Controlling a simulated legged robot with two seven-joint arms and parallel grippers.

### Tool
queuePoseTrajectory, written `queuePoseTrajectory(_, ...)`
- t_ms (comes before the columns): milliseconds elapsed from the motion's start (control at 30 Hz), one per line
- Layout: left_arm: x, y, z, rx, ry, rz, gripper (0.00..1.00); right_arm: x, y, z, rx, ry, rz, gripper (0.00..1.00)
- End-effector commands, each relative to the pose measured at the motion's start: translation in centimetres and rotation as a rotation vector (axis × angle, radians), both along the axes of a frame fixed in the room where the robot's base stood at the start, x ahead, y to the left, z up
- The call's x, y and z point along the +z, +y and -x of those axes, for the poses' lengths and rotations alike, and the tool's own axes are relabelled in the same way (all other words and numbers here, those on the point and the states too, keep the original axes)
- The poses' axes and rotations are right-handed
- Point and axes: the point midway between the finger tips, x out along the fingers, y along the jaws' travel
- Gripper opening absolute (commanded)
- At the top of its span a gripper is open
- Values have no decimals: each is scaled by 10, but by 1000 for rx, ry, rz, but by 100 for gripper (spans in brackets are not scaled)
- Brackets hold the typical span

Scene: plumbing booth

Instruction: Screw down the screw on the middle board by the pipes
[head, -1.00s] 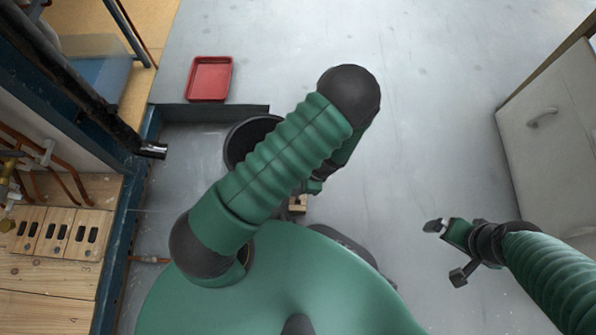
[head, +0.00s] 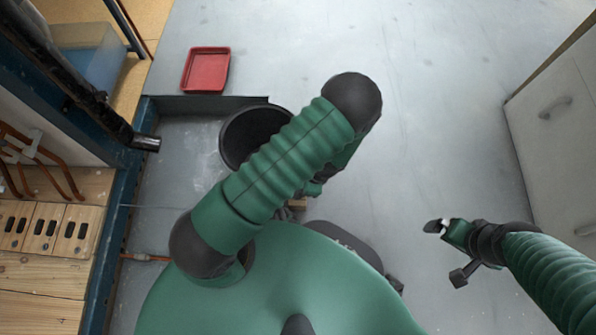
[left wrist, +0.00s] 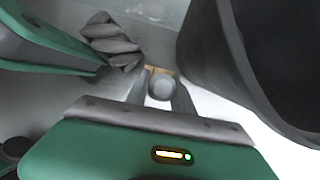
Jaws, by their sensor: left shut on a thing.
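Several light wooden boards with dark slots (head: 72,231) lie at the left edge of the head view, below copper pipes (head: 38,165). I cannot make out the screw on them. My left arm is folded over my body and hides most of its gripper in the head view. In the left wrist view my left gripper (left wrist: 160,90) is shut on a small round grey thing (left wrist: 161,88) with a tan part behind it; I cannot tell what it is. My right gripper (head: 446,252) is open and empty over the floor at the right, far from the boards.
A black bucket (head: 240,135) stands beside my left arm and close to the left gripper in the wrist view (left wrist: 225,60). A blue frame post (head: 113,235) borders the boards. A red tray (head: 206,70) lies behind. White cabinets (head: 550,130) stand right. The middle floor is clear.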

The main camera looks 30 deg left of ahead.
Motion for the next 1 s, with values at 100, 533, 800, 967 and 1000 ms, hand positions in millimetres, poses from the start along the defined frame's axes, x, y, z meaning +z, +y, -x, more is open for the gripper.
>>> queuePoseTrajectory(100, 0, 0, 0, 0, 0, 0, 0, 0, 0, 0, 0, 0, 0, 100)
queuePoseTrajectory(533, 0, 0, 0, 0, 0, 0, 54, 0, 0, 0, 0, 0, 0, 100)
queuePoseTrajectory(800, 11, -3, -3, 0, -2, 1, 54, 9, 0, 0, 0, 0, 0, 100)
queuePoseTrajectory(967, 50, -15, -11, -2, -3, 2, 54, 39, 0, 0, 0, 0, 0, 100)
queuePoseTrajectory(1000, 62, -18, -14, -2, -4, 2, 54, 47, 0, 0, 0, 0, 0, 100)
